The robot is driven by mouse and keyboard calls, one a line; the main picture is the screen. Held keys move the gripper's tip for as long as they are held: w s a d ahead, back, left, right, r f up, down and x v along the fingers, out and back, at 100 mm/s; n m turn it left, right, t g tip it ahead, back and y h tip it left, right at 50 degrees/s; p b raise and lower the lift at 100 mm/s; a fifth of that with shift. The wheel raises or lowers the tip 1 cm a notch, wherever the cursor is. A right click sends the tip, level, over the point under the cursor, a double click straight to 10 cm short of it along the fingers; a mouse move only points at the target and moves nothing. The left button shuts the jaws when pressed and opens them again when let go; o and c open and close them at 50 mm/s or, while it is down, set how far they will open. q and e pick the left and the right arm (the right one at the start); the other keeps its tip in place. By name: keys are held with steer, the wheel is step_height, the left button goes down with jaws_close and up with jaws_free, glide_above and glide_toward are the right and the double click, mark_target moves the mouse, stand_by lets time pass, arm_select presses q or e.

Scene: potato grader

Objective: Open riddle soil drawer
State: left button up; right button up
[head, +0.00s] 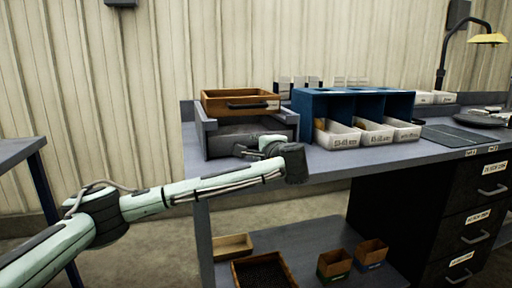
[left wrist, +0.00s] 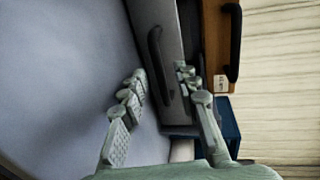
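The riddle is a grey housing (head: 205,128) on the bench, with a wooden tray (head: 213,104) on top. The tray has a dark handle and a small white label. Below it is the grey soil drawer (head: 222,142), which looks shut; its front also shows in the left wrist view (left wrist: 171,45) with a dark bar handle (left wrist: 155,52). My left gripper (head: 252,147) is in front of this drawer. In the left wrist view its fingers (left wrist: 160,78) are open on either side of the handle's line, with nothing clearly gripped. My right gripper is out of view.
A blue rack (head: 350,94) with labelled white bins (head: 338,138) stands right of the riddle. A yellow lamp (head: 488,38) is at the far right. Several small boxes sit on the lower shelf (head: 310,238). Labelled drawers (head: 478,215) are below the bench at right.

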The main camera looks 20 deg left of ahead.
arm_select(q)
steer(key=shift+w+a+f, duration=0.15)
steer(key=shift+w+a, duration=0.25)
steer(key=shift+w, duration=0.15)
jaws_close()
